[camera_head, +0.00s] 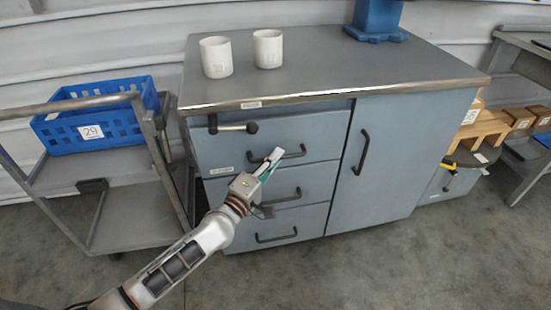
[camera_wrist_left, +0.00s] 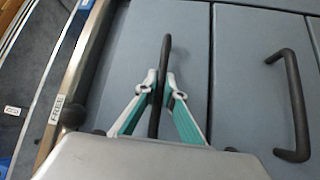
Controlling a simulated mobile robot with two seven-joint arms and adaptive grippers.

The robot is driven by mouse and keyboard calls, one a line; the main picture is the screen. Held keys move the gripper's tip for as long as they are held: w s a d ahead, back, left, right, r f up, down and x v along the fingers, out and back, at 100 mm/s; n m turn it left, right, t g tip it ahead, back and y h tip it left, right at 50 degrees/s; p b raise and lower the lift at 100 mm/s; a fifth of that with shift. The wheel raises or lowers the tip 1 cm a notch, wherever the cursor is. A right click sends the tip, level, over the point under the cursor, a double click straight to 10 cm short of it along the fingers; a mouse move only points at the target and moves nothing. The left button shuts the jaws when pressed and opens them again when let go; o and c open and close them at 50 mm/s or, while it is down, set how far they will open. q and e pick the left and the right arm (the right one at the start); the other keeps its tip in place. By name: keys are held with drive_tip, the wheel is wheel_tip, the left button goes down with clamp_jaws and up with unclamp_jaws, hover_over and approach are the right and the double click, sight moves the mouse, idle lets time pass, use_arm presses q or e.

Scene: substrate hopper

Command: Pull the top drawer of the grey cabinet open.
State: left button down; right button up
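The grey cabinet (camera_head: 392,165) stands in front of me with several drawers on its left and a door on its right. The top drawer (camera_head: 322,132) has a dark bar handle (camera_head: 292,153); I see no clear gap showing it open. My left gripper (camera_head: 268,162) is at this handle. In the left wrist view, the fingers of my left gripper (camera_wrist_left: 162,84) lie close on both sides of the handle bar (camera_wrist_left: 166,52) and appear closed on it. My right gripper is not in view.
A dark lever with a round knob (camera_head: 251,127) sits above the handle's left. Two white mugs (camera_head: 216,57) stand on the cabinet top. A cart (camera_head: 125,205) with a blue crate (camera_head: 110,136) stands close on the left. The middle drawer handle (camera_head: 283,196) is just below my gripper.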

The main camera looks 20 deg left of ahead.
use_arm(q)
drive_tip(key=s+d+p, duration=0.3)
drive_tip(key=s+d, duration=0.6)
drive_tip(key=s, duration=0.5)
drive_tip(key=s+d+p, duration=0.4)
drive_tip(key=s+d, duration=0.6)
drive_tip(key=s, duration=0.4)
drive_tip(key=shift+s+d, duration=0.2)
drive_tip(key=shift+s, duration=0.2)
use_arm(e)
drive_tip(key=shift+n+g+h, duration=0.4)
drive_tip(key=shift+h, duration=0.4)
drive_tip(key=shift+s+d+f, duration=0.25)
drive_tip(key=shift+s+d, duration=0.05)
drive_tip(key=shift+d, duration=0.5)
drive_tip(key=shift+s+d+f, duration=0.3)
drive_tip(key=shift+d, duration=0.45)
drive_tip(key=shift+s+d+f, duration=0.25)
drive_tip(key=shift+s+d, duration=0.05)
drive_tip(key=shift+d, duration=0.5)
use_arm(q)
drive_tip(key=c, duration=2.1)
unclamp_jaws()
drive_tip(key=shift+c, duration=0.2)
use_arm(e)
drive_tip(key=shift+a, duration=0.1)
